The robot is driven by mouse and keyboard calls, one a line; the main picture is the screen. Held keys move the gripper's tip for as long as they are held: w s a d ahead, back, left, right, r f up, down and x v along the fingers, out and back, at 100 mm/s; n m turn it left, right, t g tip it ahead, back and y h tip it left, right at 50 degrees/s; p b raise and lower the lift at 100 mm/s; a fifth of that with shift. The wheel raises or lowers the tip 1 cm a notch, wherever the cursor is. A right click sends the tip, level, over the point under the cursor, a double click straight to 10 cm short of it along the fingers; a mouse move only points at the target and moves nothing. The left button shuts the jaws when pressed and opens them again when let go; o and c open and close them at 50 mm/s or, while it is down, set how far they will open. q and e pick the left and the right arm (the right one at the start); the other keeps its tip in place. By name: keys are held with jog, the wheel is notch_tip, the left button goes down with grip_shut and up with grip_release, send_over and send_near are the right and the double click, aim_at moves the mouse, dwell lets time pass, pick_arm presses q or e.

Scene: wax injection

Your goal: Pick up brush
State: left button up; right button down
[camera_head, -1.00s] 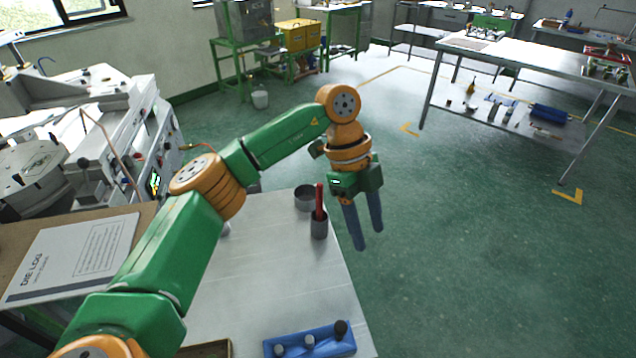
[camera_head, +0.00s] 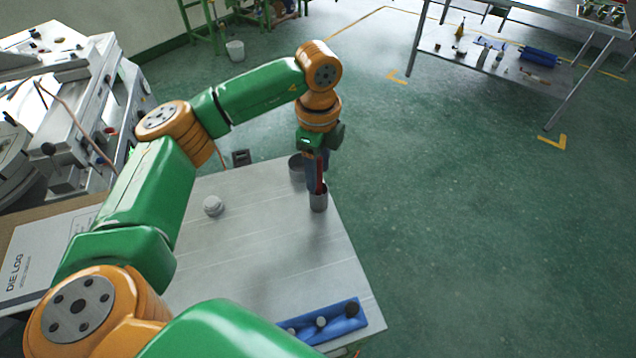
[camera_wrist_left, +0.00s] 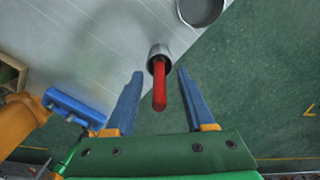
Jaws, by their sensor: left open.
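The brush shows as a red handle (camera_head: 320,176) standing upright in a small grey metal cup (camera_head: 318,201) near the right edge of the table. In the left wrist view the red handle (camera_wrist_left: 159,88) rises from the cup (camera_wrist_left: 158,54) between the two blue fingers. My left gripper (camera_head: 315,180) points down over the cup; it also shows in the left wrist view (camera_wrist_left: 160,88). Its fingers are open, one on each side of the handle, with gaps between. The bristle end is hidden in the cup. My right gripper is not in view.
A wider grey cup (camera_head: 297,168) stands just behind the brush cup, and a white round item (camera_head: 213,206) lies to the left. A blue holder (camera_head: 345,318) with knobs sits at the table's front. The table's (camera_head: 260,255) middle is clear.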

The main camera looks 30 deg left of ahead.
pick_arm(q)
jog(key=shift+s+d, duration=0.1)
jog(key=shift+d, duration=0.1)
grip_shut()
jog(key=shift+a+r, duration=0.1)
